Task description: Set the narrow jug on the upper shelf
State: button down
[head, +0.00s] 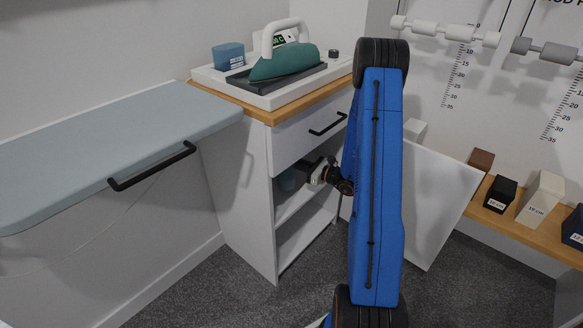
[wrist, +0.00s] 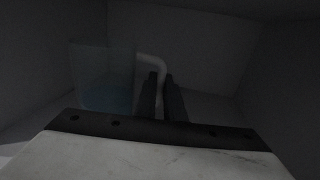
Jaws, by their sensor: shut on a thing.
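The narrow jug is a translucent bluish vessel inside the white cabinet (head: 242,190). Only a small part of the jug (head: 287,181) shows in the head view. In the dark wrist view the jug (wrist: 103,82) is upright at left, with a pale handle (wrist: 152,58) on its right side. My gripper (wrist: 161,76) is shut on the handle; in the head view my gripper (head: 312,172) reaches into the cabinet's opening under the drawer. The upper shelf (head: 293,207) lies just below the jug. I cannot tell whether the jug touches it.
A drawer (head: 308,133) is above the opening, and an open white door (head: 432,205) stands right of my arm. An ironing board (head: 110,150) extends left.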

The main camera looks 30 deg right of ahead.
notch_tip(320, 180, down, 2)
jog(key=shift+f, duration=0.1)
jog(key=shift+w+f, duration=0.2)
jog(key=shift+f, duration=0.05)
jog(key=c, duration=1.9)
grip_release()
jog(key=shift+f, duration=0.15)
jog(key=shift+o, duration=0.2)
jog(key=shift+s+d, duration=0.15)
jog(key=shift+s, duration=0.05)
jog(key=v, duration=1.1)
jog(key=shift+s+d, duration=0.15)
jog(key=shift+s, duration=0.1)
